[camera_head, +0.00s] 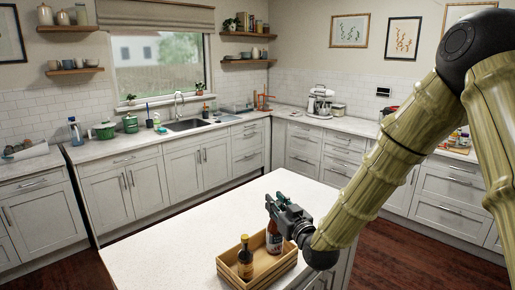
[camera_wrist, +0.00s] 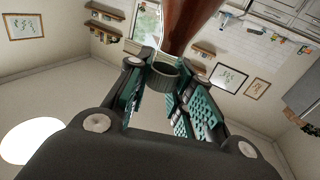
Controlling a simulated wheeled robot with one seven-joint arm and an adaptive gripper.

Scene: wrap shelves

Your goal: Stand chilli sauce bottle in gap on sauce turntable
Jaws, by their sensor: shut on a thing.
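My gripper (camera_head: 276,208) is over the front end of the island, shut on the neck of a reddish-brown sauce bottle (camera_head: 273,240) with a pale label. In the wrist view the bottle's brown body (camera_wrist: 190,22) rises beyond the teal fingers (camera_wrist: 165,90), with its neck end between them. The bottle is upright at the right part of a wooden crate (camera_head: 232,277); I cannot tell whether its base touches the crate floor. I cannot clearly make out the sauce turntable; part of the right counter is hidden behind my arm.
The white island top (camera_head: 180,235) is otherwise clear. Small bottles and jars (camera_head: 460,138) stand on the right counter, partly behind my arm. A mixer (camera_head: 320,102) stands in the back corner.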

